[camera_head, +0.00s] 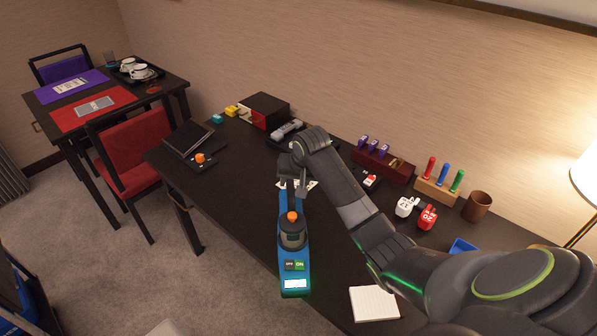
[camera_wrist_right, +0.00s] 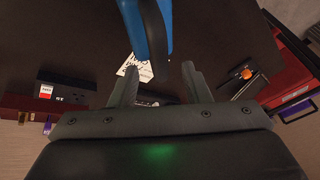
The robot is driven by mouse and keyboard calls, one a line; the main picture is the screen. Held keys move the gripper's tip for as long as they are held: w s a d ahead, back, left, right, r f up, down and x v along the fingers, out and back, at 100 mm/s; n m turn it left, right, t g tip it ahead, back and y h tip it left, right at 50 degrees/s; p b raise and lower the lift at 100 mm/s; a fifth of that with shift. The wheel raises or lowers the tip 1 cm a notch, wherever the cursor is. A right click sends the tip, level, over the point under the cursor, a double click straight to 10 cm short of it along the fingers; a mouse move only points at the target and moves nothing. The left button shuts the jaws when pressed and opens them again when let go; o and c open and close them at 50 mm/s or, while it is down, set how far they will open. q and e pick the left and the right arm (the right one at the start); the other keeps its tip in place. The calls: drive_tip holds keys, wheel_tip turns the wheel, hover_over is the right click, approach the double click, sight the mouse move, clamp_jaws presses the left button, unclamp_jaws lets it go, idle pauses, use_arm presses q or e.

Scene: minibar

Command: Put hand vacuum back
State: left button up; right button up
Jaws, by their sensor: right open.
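The blue item with an orange knob, a dark middle and an OFF/ON panel appears to be the hand vacuum (camera_head: 292,262). It shows at the desk's front edge in the head view; I cannot tell whether it rests on the desk. A lit panel glows at its near end. My right gripper (camera_head: 300,186) is open at its far, narrow end. In the right wrist view, the blue and black end of the vacuum (camera_wrist_right: 152,30) lies just beyond the open fingertips (camera_wrist_right: 160,76), with a gap around it. My left gripper is not in view.
The dark desk (camera_head: 225,180) carries a black base with an orange knob (camera_head: 201,160), a black folder (camera_head: 188,138), a grey handset (camera_head: 287,129), a rack of coloured handles (camera_head: 436,191), a brown cup (camera_head: 477,206) and a notepad (camera_head: 374,303). A white card (camera_wrist_right: 136,67) lies near the gripper.

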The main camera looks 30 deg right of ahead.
drive_tip(key=v, duration=0.6)
drive_tip(key=shift+s, duration=0.1)
idle(0.4)
